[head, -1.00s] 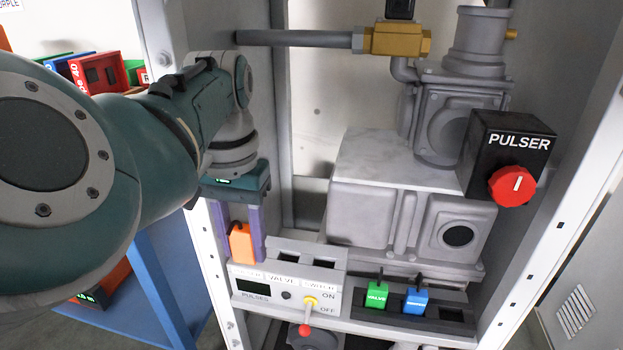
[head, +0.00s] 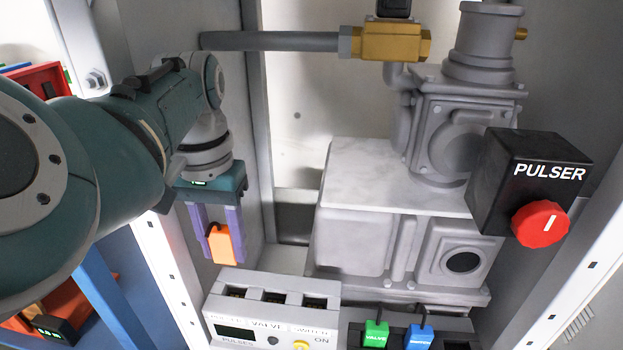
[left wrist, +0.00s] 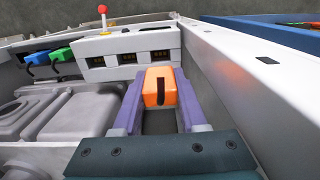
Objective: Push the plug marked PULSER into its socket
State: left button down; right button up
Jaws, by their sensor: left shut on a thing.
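My left gripper (head: 219,240) has two purple fingers shut on an orange plug (head: 221,244). No lettering on this plug is readable. In the left wrist view that opening (left wrist: 160,54) lies just beyond the plug.
A green plug (head: 376,333) and a blue plug (head: 419,337) sit in a dark rack right of the box. A black PULSER box with a red knob (head: 540,224) juts out at right. Grey machinery (head: 350,240) stands behind. White frame posts (head: 170,280) flank the opening.

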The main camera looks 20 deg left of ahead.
aim_at(232, 279)
pick_arm(q)
jog(key=shift+f, duration=0.1)
notch_tip(232, 279, down, 6)
jog(key=b, duration=0.4)
jog(key=shift+r, duration=0.25)
jog(key=shift+p, duration=0.65)
dwell(1.3)
jog(key=shift+f+b, duration=0.75)
jog(key=shift+f, duration=0.2)
jog(key=shift+c, duration=1.8)
grip_release()
jog(key=shift+r, duration=0.15)
